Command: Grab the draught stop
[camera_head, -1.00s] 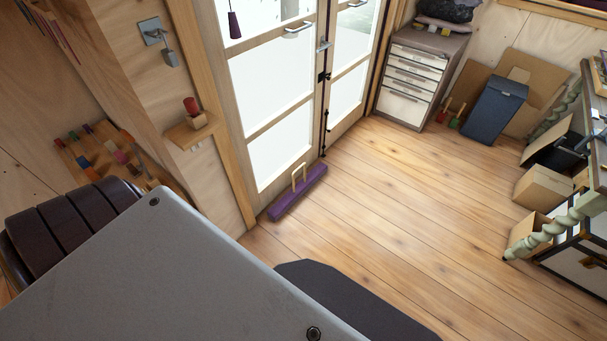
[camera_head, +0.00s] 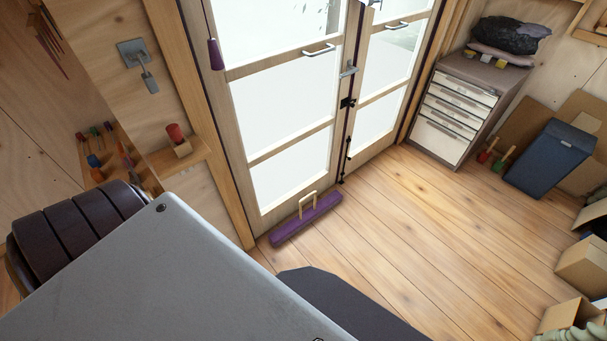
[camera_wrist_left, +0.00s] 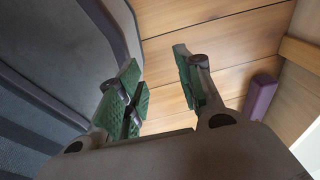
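The draught stop (camera_head: 290,226) is a long purple bar with a pale wooden loop handle (camera_head: 307,204) on top. It lies on the floor along the foot of the glazed double door. One purple end of it shows at the right in the left wrist view (camera_wrist_left: 260,97). My left gripper (camera_wrist_left: 158,72) is open and empty, with green finger pads, and is apart from the draught stop. In the head view neither gripper shows; a large grey panel of my own body fills the lower left.
The glazed door (camera_head: 290,115) stands behind the draught stop. A drawer cabinet (camera_head: 456,115) and a blue bin (camera_head: 550,158) stand at the right, with cardboard boxes (camera_head: 585,262) nearer. The plank floor (camera_head: 420,235) between is clear. A small shelf (camera_head: 180,155) holds a red item.

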